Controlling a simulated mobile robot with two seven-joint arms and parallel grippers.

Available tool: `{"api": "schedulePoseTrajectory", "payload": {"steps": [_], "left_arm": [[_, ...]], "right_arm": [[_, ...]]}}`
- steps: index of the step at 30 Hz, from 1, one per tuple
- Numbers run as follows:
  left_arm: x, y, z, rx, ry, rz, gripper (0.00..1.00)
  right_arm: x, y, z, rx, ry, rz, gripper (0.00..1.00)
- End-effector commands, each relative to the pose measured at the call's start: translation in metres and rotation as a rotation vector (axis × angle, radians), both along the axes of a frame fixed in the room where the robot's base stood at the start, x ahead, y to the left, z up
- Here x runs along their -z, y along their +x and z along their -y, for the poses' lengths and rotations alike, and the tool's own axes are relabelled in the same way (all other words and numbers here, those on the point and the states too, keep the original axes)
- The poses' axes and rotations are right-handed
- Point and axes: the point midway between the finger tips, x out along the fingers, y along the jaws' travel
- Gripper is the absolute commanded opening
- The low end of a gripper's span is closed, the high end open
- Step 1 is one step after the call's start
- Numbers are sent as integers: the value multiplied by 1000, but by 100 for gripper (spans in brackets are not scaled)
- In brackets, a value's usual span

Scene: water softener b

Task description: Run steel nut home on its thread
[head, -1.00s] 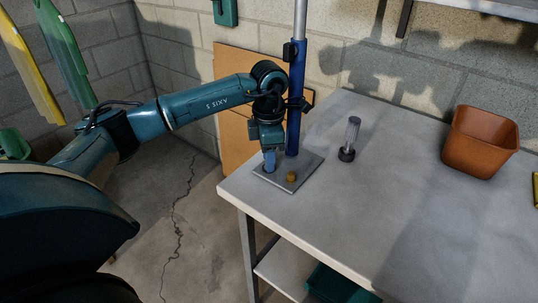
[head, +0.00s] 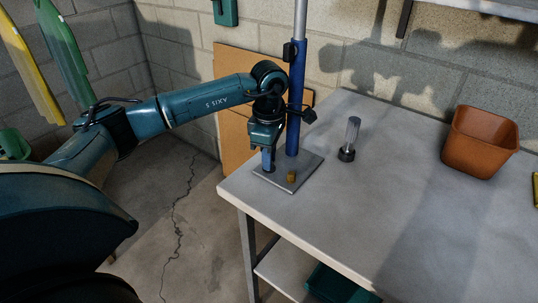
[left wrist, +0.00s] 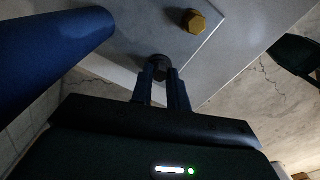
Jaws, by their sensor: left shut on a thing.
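My left gripper (head: 268,168) points down at the left part of the grey metal plate (head: 308,163) on the bench. In the left wrist view its two fingers (left wrist: 162,80) are shut on a dark round piece, seemingly the steel nut (left wrist: 158,63), at the plate. The thread under it is hidden, so I cannot tell how far down the nut sits. A brass hex piece (head: 291,176) stands apart on the same plate, and it also shows in the left wrist view (left wrist: 193,21). My right gripper is not in view.
A blue post (head: 296,95) rises from the plate close behind my gripper. A clear cylinder with a dark base (head: 351,138) stands to the right. An orange bin (head: 480,143) is farther right. The bench (head: 390,210) between is clear, with its left edge near the plate.

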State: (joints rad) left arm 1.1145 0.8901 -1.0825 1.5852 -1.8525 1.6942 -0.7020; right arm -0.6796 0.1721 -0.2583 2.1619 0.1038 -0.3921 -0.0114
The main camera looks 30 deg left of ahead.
Motion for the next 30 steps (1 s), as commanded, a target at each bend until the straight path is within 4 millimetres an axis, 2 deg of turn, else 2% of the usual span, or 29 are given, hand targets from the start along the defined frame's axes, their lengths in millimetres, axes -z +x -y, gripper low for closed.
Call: {"api": "schedulePoseTrajectory", "payload": {"steps": [2,9,17,20,30], "left_arm": [[0,0,0,23,0,2,21],[0,0,0,19,-1,1,41],[-1,0,0,18,-1,0,42],[-10,1,0,18,0,2,42],[-64,1,0,18,-1,4,42]], "right_arm": [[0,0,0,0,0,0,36],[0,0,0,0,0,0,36],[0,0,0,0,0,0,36],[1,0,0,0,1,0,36],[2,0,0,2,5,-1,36]]}}
